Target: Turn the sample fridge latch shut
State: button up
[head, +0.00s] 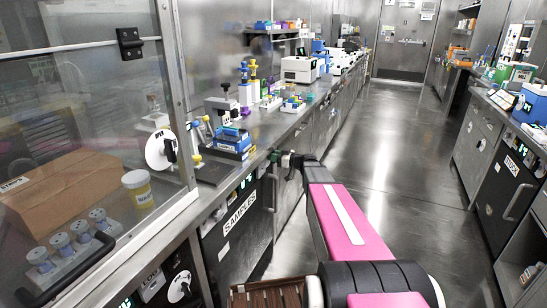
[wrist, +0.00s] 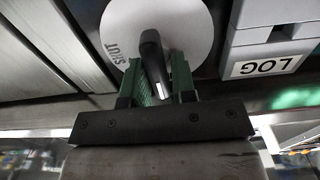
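In the wrist view the latch is a white disc (wrist: 195,25) with a black lever handle (wrist: 150,50). The word SHUT is printed on the disc's left side, and the handle points down and slightly right in the picture, away from that word. My gripper (wrist: 156,78) has its green fingers on both sides of the handle and appears shut on it. In the head view the sample fridge (head: 243,222), a dark door labelled SAMPLES, is under the left counter. My gripper (head: 284,159) is at its upper right edge, and the latch is hidden there.
A LOG label (wrist: 268,66) is beside the disc. The left counter (head: 268,128) holds lab gear above the fridge. A glass cabinet (head: 90,130) stands at near left. The aisle floor (head: 395,160) is clear; a STOCK fridge (head: 505,185) is on the right.

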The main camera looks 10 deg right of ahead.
jog(key=shift+m, duration=0.4)
jog(key=m, duration=0.3)
jog(key=shift+w+d+f+m, duration=0.1)
jog(key=shift+w+d+m, duration=0.15)
jog(key=shift+m, duration=0.15)
jog(key=shift+w+d+f+m, duration=0.1)
jog(key=shift+f+m, duration=0.1)
jog(key=shift+m, duration=1.95)
jog(key=shift+w+d+f+m, duration=0.15)
jog(key=shift+f+m, duration=0.1)
jog(key=shift+m, duration=1.95)
jog(key=shift+w+a+f+m, duration=0.1)
jog(key=shift+f+m, duration=0.1)
jog(key=shift+m, duration=2.25)
jog(key=o, duration=0.7)
jog(key=shift+o, duration=0.2)
